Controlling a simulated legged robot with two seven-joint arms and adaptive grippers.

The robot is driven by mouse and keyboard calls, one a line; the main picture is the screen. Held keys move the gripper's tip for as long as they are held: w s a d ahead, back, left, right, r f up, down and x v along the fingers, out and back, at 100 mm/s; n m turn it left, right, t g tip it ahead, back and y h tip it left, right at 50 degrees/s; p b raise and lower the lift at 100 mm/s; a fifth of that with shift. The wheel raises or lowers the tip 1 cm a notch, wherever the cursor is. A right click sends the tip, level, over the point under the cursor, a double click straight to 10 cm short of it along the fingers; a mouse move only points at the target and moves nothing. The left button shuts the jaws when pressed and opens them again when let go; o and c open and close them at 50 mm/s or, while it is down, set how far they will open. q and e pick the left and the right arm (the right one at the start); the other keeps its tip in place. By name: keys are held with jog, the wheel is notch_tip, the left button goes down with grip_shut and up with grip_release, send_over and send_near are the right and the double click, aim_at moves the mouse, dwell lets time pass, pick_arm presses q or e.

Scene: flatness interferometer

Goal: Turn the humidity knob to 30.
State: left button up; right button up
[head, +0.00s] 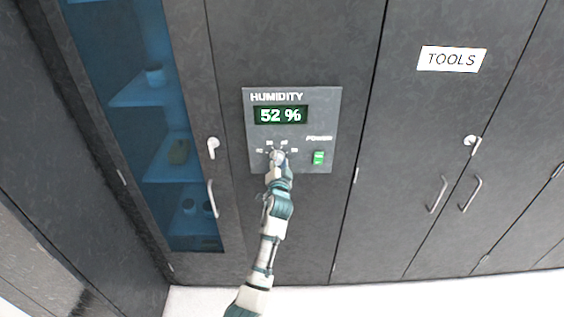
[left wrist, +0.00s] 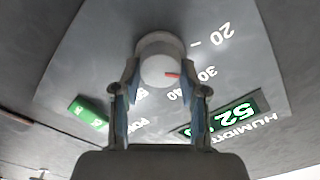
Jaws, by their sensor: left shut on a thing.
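The humidity knob (left wrist: 158,66) is a round pale grey knob with a red mark on its face, on a grey panel (head: 257,137). My left gripper (head: 278,164) is at the knob in the head view and hides much of it. In the left wrist view the fingers of my left gripper (left wrist: 160,76) are on either side of the knob, shut on it. The red mark lies toward the 30 and 40 labels; its exact reading is unclear. The display (head: 281,115) reads 52 %. My right gripper is not in view.
A green power switch (head: 318,158) sits right of the knob on the panel. A blue-glazed cabinet door (head: 160,110) with a handle (head: 212,198) is at the left. Dark cabinet doors with a TOOLS label (head: 452,59) are at the right.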

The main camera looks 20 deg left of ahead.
pick_arm(q)
jog(key=shift+a+f, duration=0.4)
jog(key=shift+f, duration=0.45)
jog(key=o, duration=0.9)
jog(key=shift+c, duration=0.2)
jog(key=shift+o, duration=1.4)
jog(key=shift+a+r, duration=0.2)
jog(key=shift+a, duration=0.15)
jog(key=v, duration=1.1)
jog(key=shift+s, duration=0.4)
